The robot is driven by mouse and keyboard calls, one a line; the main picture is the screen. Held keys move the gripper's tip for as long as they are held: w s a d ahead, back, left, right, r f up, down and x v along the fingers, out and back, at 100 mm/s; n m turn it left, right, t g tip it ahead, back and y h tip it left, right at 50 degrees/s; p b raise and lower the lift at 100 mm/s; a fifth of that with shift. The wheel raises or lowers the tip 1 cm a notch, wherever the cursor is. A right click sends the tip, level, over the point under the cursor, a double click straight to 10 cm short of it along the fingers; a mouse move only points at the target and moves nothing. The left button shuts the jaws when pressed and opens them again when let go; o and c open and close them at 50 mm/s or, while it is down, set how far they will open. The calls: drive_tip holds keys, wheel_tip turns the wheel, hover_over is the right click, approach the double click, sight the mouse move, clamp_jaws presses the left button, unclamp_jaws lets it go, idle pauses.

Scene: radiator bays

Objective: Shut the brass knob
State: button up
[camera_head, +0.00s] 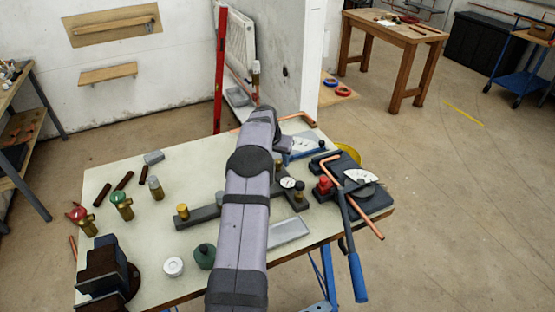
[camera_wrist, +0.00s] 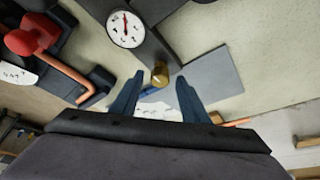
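A brass knob (camera_wrist: 160,73) stands at the end of a dark bar in the wrist view. My gripper (camera_wrist: 160,82) has its two blue fingers spread, one on each side of the knob in the picture. I see no contact, and the height gap is unclear. In the head view a brass-topped knob (camera_head: 182,211) sits at the left end of a dark bar (camera_head: 207,215). I cannot tell whether it is the same knob. My arm hides the middle of the bar and my fingertips there.
A round gauge (camera_wrist: 126,29) is close to the knob. A red fitting (camera_wrist: 30,35) and copper pipe (camera_wrist: 68,78) lie to the left, and a grey plate (camera_wrist: 215,72) to the right. In the head view, valves and a grey tray (camera_head: 289,232) stand on the pale bench (camera_head: 140,235).

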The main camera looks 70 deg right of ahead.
drive_tip(key=shift+r, duration=0.15)
drive_tip(key=b+v, duration=0.2)
drive_tip(key=v, duration=0.5)
drive_tip(key=shift+b, duration=0.35)
